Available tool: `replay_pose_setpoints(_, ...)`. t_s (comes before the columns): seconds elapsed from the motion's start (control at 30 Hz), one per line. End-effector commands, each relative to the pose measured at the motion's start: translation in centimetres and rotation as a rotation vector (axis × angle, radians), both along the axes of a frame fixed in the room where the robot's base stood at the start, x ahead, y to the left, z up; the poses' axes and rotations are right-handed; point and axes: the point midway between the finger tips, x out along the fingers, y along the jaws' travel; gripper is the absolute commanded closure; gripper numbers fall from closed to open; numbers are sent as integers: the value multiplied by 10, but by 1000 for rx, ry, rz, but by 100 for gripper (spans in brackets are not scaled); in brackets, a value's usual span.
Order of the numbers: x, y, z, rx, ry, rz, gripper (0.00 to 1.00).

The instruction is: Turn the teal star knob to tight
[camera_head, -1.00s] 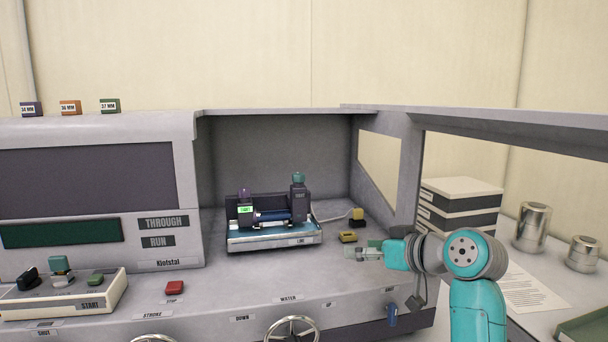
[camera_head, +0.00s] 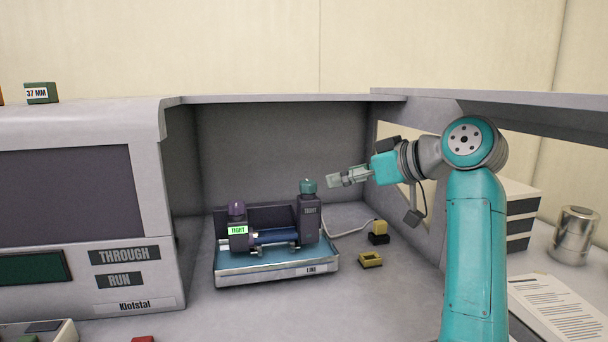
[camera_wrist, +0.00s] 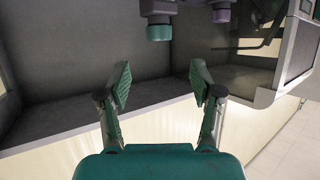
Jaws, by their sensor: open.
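The teal star knob (camera_head: 308,186) sits on top of the dark right-hand post (camera_head: 308,218) of a fixture in the recess. In the wrist view the teal knob (camera_wrist: 159,32) is at the top, beyond my fingertips. My gripper (camera_head: 333,181) is just right of the knob in the head view, pointing left at about its height. My gripper (camera_wrist: 160,83) is open and empty, and its fingers look apart from the knob.
A purple knob (camera_head: 236,208) tops the fixture's left post, above a lit green TIGHT display (camera_head: 238,230). The fixture stands on a tray (camera_head: 285,278). Yellow blocks (camera_head: 370,260) lie right of it. The recess's right wall is close beside my arm.

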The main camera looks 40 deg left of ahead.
Motion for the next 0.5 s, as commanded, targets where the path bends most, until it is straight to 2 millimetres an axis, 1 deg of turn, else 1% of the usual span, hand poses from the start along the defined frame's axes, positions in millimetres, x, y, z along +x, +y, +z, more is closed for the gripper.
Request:
replay_pose_setpoints(0.17,-1,5,2,-3,-2,7,35)
replay_pose_setpoints(0.27,0,14,-2,-2,-2,7,35)
replay_pose_setpoints(0.5,3,52,-18,-2,-1,9,35)
